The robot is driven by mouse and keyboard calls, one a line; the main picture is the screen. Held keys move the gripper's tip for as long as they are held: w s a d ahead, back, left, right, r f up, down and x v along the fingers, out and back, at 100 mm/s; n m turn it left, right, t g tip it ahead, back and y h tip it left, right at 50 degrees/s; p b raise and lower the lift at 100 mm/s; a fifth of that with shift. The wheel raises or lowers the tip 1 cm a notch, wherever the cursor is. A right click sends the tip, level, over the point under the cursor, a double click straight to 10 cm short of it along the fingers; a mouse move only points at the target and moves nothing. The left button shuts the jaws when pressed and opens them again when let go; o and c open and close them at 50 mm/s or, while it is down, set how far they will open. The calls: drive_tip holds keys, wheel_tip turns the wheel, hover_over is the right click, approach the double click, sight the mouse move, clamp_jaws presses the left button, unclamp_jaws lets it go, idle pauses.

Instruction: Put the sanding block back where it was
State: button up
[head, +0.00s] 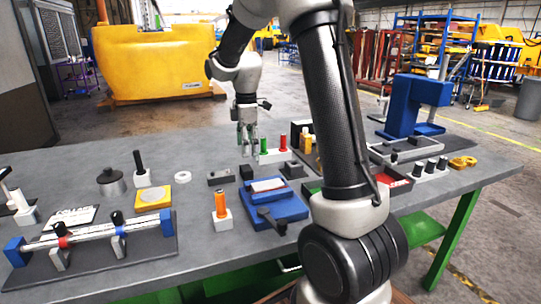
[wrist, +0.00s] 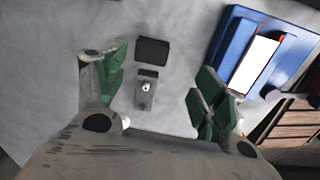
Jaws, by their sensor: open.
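A small black block (head: 246,172), which may be the sanding block, sits on the grey table; I cannot tell for sure. It also shows in the wrist view (wrist: 152,50). Beside it lies a grey rectangular piece (head: 221,177) with a round mark, seen in the wrist view (wrist: 146,92) between my fingers. The black block and this piece look separated by a narrow gap. My gripper (head: 247,148) points down above the table, behind these two pieces. In the wrist view my gripper (wrist: 155,82) is open, with green-padded fingers spread wide and nothing held between them.
A blue fixture (head: 285,209) with a white-topped plate stands in front of the blocks. An orange-handled tool in a white block (head: 221,214) is to its left. A white ring (head: 183,205) lies left.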

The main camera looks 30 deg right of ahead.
drive_tip(key=s+r+m+t, duration=0.2)
drive_tip(key=s+r+m, duration=0.7)
drive_tip(key=s, duration=0.7)
drive_tip(key=s+m+t, duration=0.2)
drive_tip(key=s+m, duration=0.3)
drive_tip(key=s, duration=0.8)
drive_tip(key=shift+a+m, duration=0.25)
drive_tip(key=shift+m, duration=0.05)
